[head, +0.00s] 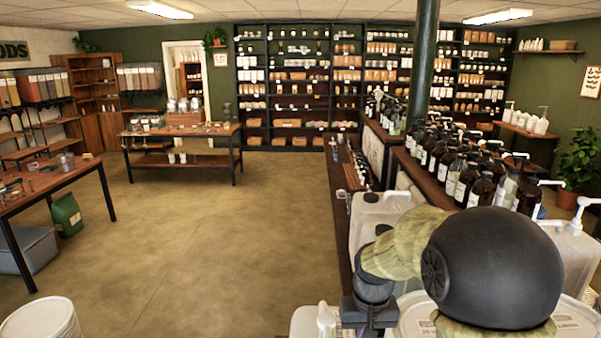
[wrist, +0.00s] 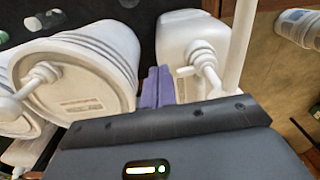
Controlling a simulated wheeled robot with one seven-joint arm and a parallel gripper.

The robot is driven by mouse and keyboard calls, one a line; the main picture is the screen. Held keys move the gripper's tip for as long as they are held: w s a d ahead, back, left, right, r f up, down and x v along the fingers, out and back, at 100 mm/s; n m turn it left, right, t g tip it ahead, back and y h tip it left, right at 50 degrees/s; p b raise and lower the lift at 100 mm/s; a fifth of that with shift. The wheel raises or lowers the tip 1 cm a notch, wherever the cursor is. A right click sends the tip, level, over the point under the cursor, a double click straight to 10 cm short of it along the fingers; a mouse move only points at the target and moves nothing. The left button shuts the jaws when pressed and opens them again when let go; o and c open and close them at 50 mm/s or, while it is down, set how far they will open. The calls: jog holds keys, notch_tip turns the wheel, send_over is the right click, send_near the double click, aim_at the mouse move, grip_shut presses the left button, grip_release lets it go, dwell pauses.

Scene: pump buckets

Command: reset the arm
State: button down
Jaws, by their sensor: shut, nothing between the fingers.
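My arm crosses the lower right of the head view, with its wrist bent downward. The gripper end shows at the bottom of the head view, where its fingertips cannot be made out. In the wrist view my gripper (wrist: 158,88) shows as two purple fingers pressed together, with nothing between them. The fingers are between a white ribbed bucket (wrist: 115,50) on the left and a white jug (wrist: 178,28) on the right. Whether they touch either one cannot be told.
White pumps top the bucket and the jug (wrist: 205,62). Large white jugs (head: 372,212) stand close behind my wrist. A counter (head: 425,178) with several brown pump bottles runs at the right. The floor (head: 220,250) to the left is clear, up to a wooden table (head: 45,183).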

jog(key=s+d+f+t+b, duration=0.1)
jog(key=s+d+f+t, duration=0.1)
jog(key=s, duration=1)
jog(key=shift+b+x, duration=0.3)
jog(key=shift+x, duration=0.5)
jog(key=shift+s, duration=0.15)
jog(key=c, duration=1.4)
grip_release()
